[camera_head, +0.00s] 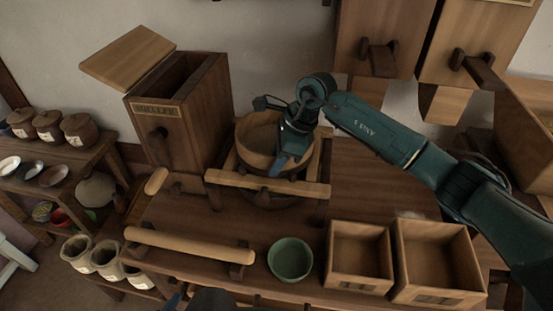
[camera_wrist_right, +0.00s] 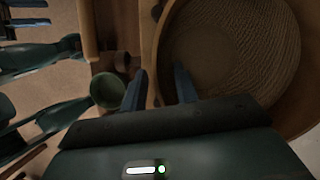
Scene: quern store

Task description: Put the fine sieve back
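A round wooden sieve (camera_head: 250,158) with a woven bottom sits in a wooden frame at the middle of the bench; it fills the right of the right wrist view (camera_wrist_right: 235,45). Whether it is the fine one cannot be read. My right gripper (camera_head: 281,163) reaches down at the sieve's right side. In the right wrist view its two blue fingers (camera_wrist_right: 160,88) are apart, with the sieve's near rim between them. My left gripper shows only as a blue tip (camera_head: 172,302) at the bottom edge; in the right wrist view two blue fingers (camera_wrist_right: 27,13) stand apart.
An open-lidded wooden hopper box (camera_head: 200,110) stands left of the sieve. A wooden roller (camera_head: 190,245), a green bowl (camera_head: 290,258) and two open wooden boxes (camera_head: 360,255) (camera_head: 438,258) line the front. Drawers with handles hang above. A shelf of jars (camera_head: 48,124) stands left.

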